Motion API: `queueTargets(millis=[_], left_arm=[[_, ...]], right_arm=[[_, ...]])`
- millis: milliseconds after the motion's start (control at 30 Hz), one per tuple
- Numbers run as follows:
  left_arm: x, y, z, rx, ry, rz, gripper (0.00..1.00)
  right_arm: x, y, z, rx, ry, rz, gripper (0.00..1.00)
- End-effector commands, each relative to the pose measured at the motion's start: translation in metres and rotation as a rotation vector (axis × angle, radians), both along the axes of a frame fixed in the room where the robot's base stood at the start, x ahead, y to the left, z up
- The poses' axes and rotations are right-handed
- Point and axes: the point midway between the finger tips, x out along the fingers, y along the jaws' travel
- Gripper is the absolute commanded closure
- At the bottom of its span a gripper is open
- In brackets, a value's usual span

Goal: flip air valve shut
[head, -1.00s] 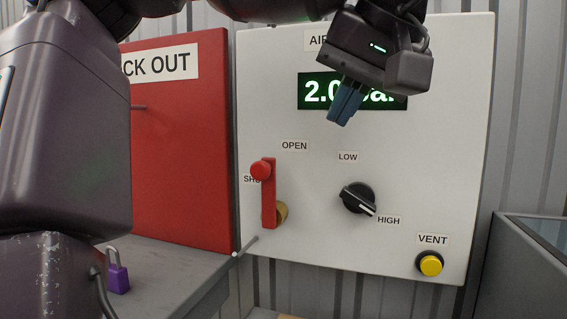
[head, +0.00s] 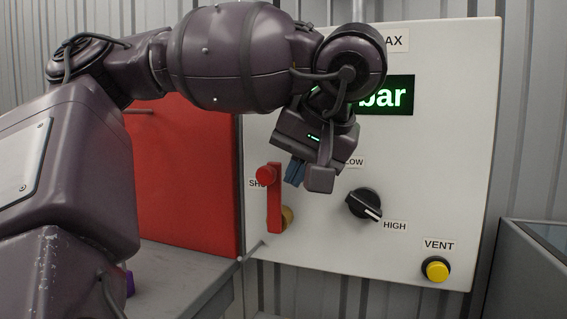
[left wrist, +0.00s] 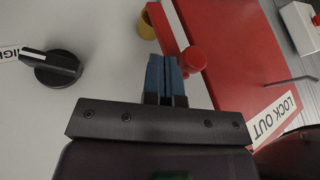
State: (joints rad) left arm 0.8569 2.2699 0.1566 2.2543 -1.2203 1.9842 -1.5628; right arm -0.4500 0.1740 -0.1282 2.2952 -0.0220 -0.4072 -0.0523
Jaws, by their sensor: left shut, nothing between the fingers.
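The air valve is a red lever (head: 275,205) with a round red knob (head: 266,174) at its top and a brass pivot (head: 288,216) at its foot. It stands upright on the white panel. My left gripper (head: 293,174) is shut and empty, its blue fingers just right of the lever's upper part in the head view. In the left wrist view the fingers (left wrist: 166,72) point toward the lever (left wrist: 168,27), with the red knob (left wrist: 192,60) close beside their tips. I cannot tell whether they touch it. The OPEN label is hidden behind the gripper. My right gripper is not in view.
A black regulator knob (head: 364,203) and a yellow VENT button (head: 437,270) are on the panel to the right. The green pressure display (head: 391,97) is partly covered by my arm. A red lock-out board (head: 185,185) stands left, above a grey bench (head: 180,270).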

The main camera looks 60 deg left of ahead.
Motion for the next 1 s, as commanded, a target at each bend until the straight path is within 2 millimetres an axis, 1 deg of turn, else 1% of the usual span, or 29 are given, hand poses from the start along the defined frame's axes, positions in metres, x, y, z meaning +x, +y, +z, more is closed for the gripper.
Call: queueTargets(millis=[33,167,267,567,767,1000], left_arm=[[-0.005,0.003,0.004,0.000,-0.008,0.000,1.00],[-0.008,0.008,0.003,-0.001,-0.003,0.000,1.00],[-0.009,0.010,0.002,0.000,-0.001,-0.001,1.00],[-0.009,0.011,0.000,0.000,0.002,0.000,1.00],[-0.010,0.012,0.001,-0.003,-0.002,0.000,1.00],[-0.013,0.017,0.006,-0.030,-0.031,0.000,1.00]], right_arm=[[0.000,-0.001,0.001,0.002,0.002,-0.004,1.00],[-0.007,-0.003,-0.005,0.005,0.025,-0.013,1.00],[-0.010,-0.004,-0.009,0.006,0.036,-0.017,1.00],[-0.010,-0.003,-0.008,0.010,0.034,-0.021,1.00],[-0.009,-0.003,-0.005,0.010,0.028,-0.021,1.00],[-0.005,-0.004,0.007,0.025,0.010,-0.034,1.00]])
